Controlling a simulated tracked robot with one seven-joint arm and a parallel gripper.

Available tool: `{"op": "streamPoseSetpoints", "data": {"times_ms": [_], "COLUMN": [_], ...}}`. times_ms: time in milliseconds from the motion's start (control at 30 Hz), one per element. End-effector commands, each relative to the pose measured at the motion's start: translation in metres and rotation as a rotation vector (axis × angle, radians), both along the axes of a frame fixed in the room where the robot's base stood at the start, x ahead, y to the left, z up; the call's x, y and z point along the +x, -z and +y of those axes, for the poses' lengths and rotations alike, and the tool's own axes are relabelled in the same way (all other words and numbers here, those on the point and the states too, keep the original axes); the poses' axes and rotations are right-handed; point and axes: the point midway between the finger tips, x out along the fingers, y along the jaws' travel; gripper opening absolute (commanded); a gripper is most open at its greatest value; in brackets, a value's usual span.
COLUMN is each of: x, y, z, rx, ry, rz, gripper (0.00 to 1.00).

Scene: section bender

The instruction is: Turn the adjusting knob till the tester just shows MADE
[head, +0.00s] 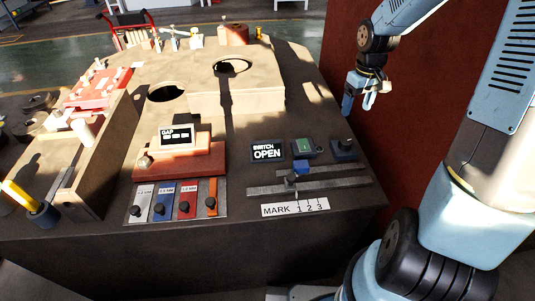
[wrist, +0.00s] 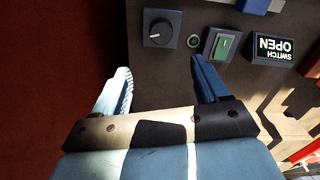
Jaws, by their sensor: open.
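The adjusting knob (head: 345,145) is a dark round knob on a square base at the right of the bench top. In the wrist view the knob (wrist: 158,29) shows a white pointer line, just beyond my fingertips and between their lines. The tester display (head: 267,152) reads SWITCH OPEN; it appears upside down in the wrist view (wrist: 272,48). My gripper (head: 360,104) is above the bench's right edge, behind the knob in the head view. In the wrist view my gripper (wrist: 160,68) has its two fingers wide apart, with nothing between them.
A green rocker switch (head: 302,146) stands between tester and knob. In front, a slider (head: 291,180) sits on a rail above a MARK 1 2 3 scale (head: 295,208). Left are a GAP display (head: 176,135) and several coloured feeler strips. A dark red panel (head: 345,60) stands behind.

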Motion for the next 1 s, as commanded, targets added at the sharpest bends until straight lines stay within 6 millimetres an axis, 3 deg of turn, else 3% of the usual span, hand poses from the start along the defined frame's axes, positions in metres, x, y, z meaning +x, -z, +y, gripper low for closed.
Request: {"op": "streamPoseSetpoints", "data": {"times_ms": [767,1000], "x": [-0.005,-0.004], "y": [-0.001,0.015], "z": [0.001,0.001], "rx": [0.001,0.001], "ry": [-0.017,-0.018], "rz": [0.000,0.002], "gripper": [0.74,0.74]}}
